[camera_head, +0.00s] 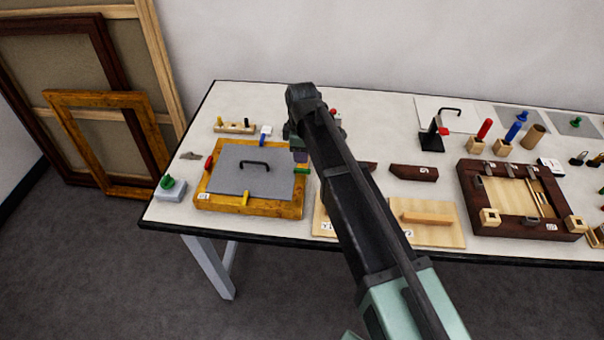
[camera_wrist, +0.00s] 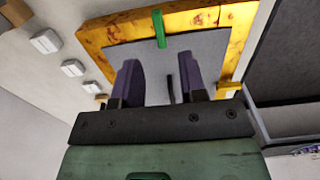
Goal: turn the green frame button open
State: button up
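The gilt frame (camera_head: 213,198) lies flat on the table at the left with a grey panel (camera_head: 236,177) in it. The green frame button (camera_head: 301,170) is on the frame's right rail, partly behind my gripper. In the wrist view the green button (camera_wrist: 159,29) lies across the rail, its inner end over the panel's edge. My gripper (camera_head: 300,158) is above that side of the frame, pointing down. In the wrist view my gripper (camera_wrist: 163,78) has its two purple fingers apart with nothing held between them. The green button shows beyond the fingertips.
A black handle (camera_head: 254,163) stands up from the panel. Red (camera_head: 209,162), blue (camera_head: 263,139) and yellow (camera_head: 245,198) buttons sit on the other rails. A green knob on a pale block (camera_head: 171,190) stands left. Wooden boards (camera_head: 430,218) and a dark frame (camera_head: 480,215) lie right.

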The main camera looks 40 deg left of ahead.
aim_at(302, 169)
notch_tip(302, 169, down, 7)
jog(key=b, duration=0.5)
jog(key=shift+f, duration=0.1)
jog(key=shift+r, duration=0.2)
grip_shut()
